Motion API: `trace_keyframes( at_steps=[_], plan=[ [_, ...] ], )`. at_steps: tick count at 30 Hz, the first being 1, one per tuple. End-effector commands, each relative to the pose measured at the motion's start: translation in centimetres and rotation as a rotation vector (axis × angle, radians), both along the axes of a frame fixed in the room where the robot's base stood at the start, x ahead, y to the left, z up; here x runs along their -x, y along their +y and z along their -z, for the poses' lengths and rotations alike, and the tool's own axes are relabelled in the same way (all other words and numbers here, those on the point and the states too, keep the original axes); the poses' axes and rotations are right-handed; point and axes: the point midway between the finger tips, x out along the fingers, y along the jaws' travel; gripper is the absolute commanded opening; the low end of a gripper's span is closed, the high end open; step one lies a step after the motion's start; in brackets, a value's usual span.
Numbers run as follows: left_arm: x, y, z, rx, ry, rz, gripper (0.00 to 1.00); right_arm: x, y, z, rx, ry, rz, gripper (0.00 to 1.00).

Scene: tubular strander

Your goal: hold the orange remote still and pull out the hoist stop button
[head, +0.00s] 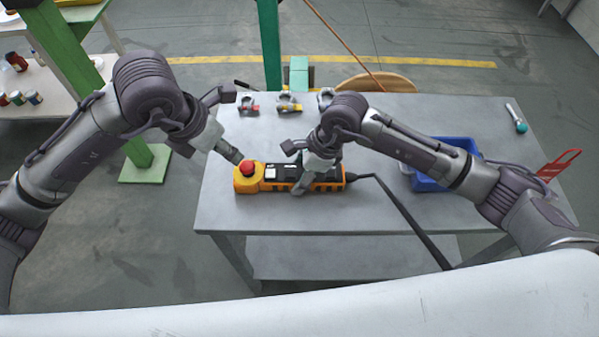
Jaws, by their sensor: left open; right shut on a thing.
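The orange remote (276,186) lies flat on the grey table, its long side across the picture, with dark keys on top and a black cable leaving its right end. The red stop button (247,168) sits on its left end. My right gripper (304,184) is shut on the remote's body, right of its middle. My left gripper (236,157) is open just above and behind the red button, at its upper left. I cannot tell whether its fingers touch the button.
The grey table (400,217) has free room at its front. A blue bin (432,184) stands to the right, partly behind my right arm. Several clamp-like parts (288,103) lie along the back edge. A red paddle-shaped piece (558,165) is at the right edge. The black cable (410,219) runs off the front.

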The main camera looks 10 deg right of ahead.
Motion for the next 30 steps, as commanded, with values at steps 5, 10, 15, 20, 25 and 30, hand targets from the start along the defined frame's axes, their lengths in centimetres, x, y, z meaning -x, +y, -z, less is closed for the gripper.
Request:
trace_keyframes(
  at_steps=[5, 10, 15, 20, 25, 30],
  plan=[
    [-0.4, -0.5, -0.2, -0.036, 0.006, 0.084, 0.62, 0.0, 0.0, -0.1, 0.000, -0.001, 0.000, 0.02],
    [-1.4, -1.9, -1.0, -0.162, 0.038, 0.398, 0.62, 0.0, 0.0, -0.1, -0.001, -0.001, 0.000, 0.02],
    [-2.3, -2.6, -2.2, -0.281, 0.084, 0.714, 0.62, -0.1, 0.0, -0.1, -0.001, -0.002, 0.001, 0.02],
    [-2.8, -2.8, -3.0, -0.332, 0.116, 0.881, 0.62, -0.1, 0.0, 0.0, -0.001, -0.001, 0.000, 0.02],
    [-2.8, -2.8, -1.8, -0.341, 0.126, 0.922, 0.62, 0.0, 0.0, 0.0, -0.001, -0.001, 0.000, 0.02],
    [-2.8, -2.7, 1.4, -0.342, 0.128, 0.920, 0.62, 0.0, 0.0, -0.1, -0.001, -0.001, -0.001, 0.02]
  ],
)
